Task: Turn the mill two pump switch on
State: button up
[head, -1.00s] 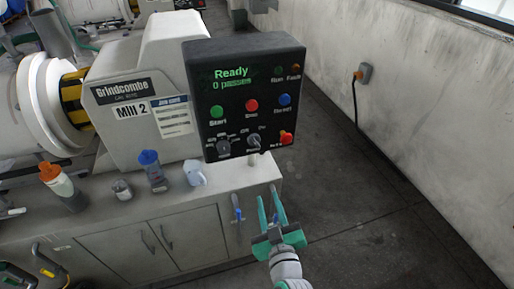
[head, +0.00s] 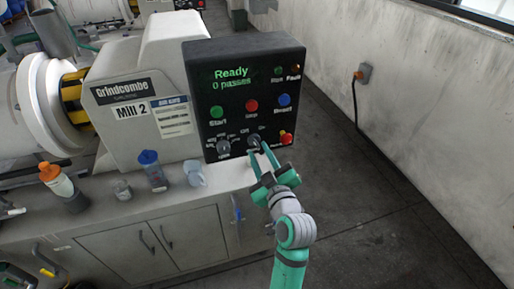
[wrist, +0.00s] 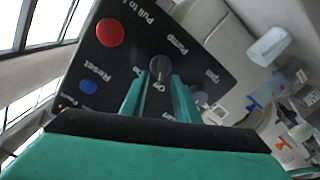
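The Mill 2 control panel (head: 240,75) is a black box whose display reads Ready, 0 passes. The pump switch (head: 253,140) is a dark rotary knob at the lower middle right of the panel. In the wrist view the pump switch (wrist: 160,67) shows beside a Pump label, with On lettering near it. My gripper (head: 259,151) is at the panel just below the knob, with green fingers apart. In the wrist view the fingertips of my gripper (wrist: 159,80) lie on either side of the knob's near edge. I cannot tell whether they touch it.
A similar knob (head: 223,147) sits left of the pump switch. A red emergency button (head: 286,138) is close on the right. Green, red and blue buttons are above. A blue-capped bottle (head: 153,172) and a pale cup (head: 194,174) stand on the bench.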

aim_at(257, 143)
jog(key=shift+x, duration=1.5)
grip_shut()
jog(key=shift+m, duration=0.3)
jog(key=m, duration=0.5)
jog(key=shift+d, duration=0.15)
jog(key=m, duration=0.6)
jog(key=shift+w+d, duration=0.1)
jog(key=shift+d, duration=0.1)
jog(key=shift+m, duration=0.3)
